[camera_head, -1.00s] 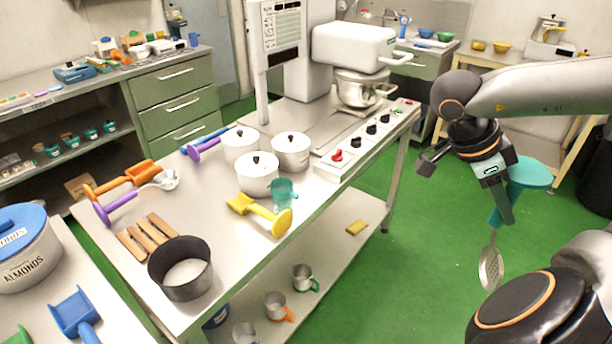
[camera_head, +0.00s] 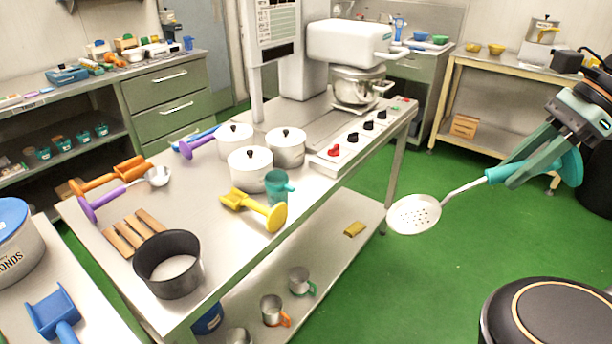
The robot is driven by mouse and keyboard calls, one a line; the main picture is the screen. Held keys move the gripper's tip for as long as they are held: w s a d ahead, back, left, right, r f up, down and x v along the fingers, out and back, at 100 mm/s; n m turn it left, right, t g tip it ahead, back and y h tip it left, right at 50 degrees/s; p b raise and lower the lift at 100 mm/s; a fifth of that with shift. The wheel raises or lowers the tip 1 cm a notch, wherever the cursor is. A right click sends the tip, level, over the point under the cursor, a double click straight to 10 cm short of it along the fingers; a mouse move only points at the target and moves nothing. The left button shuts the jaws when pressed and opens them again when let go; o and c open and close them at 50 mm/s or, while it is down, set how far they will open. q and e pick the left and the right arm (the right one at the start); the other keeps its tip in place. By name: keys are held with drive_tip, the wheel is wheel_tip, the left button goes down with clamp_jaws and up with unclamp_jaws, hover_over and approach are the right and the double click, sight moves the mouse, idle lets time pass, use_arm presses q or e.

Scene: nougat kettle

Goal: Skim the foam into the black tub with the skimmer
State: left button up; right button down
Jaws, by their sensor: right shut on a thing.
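The skimmer (camera_head: 414,214) has a round, perforated pale head, a thin metal neck and a teal handle. My right gripper (camera_head: 503,177) is shut on the teal handle. The head points left, in the air over the green floor beside the table's right end. A black tub (camera_head: 153,277) with something white inside stands at the table's near left end, well left of the skimmer. The white kettle machine (camera_head: 345,42) with a steel bowl (camera_head: 357,90) stands at the table's far end. I cannot see any foam in the bowl. My left gripper is not in view.
A control panel (camera_head: 345,150) with knobs runs along the edge before the kettle. Wooden slats (camera_head: 135,232) lie behind the tub.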

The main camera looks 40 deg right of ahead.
drive_tip(key=t+y+b, duration=0.2)
drive_tip(key=t+b, duration=0.1)
drive_tip(key=b, duration=0.2)
drive_tip(key=shift+y, duration=0.3)
drive_tip(key=shift+r+t+y+b, duration=0.4)
drive_tip(key=shift+r+t+b, duration=0.1)
drive_tip(key=shift+r+b, duration=0.1)
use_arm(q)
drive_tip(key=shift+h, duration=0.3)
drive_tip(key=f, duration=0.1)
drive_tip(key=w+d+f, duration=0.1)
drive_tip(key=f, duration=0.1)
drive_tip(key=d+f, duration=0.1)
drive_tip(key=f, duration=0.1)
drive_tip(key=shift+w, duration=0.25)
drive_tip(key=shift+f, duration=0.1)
